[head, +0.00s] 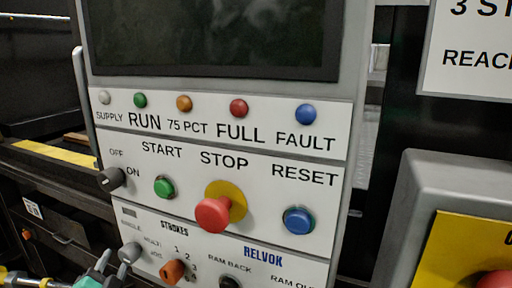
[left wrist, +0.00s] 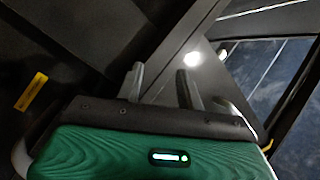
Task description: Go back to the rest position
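The control panel (head: 250,150) fills the middle of the head view. It has a green START button (head: 164,187), a red STOP mushroom button (head: 213,214) on a yellow collar and a blue RESET button (head: 298,220). My left gripper (left wrist: 160,72) shows in the left wrist view with its two grey fingers apart and nothing between them. In the head view only a green and grey part of my left arm shows at the bottom left corner, below the panel's lower knobs. My right gripper is in neither view.
An OFF/ON knob (head: 111,179) and an orange knob (head: 173,271) stick out of the panel. A grey box with a yellow face (head: 455,240) stands at the right. A dark machine with a yellow stripe (head: 55,153) is at the left.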

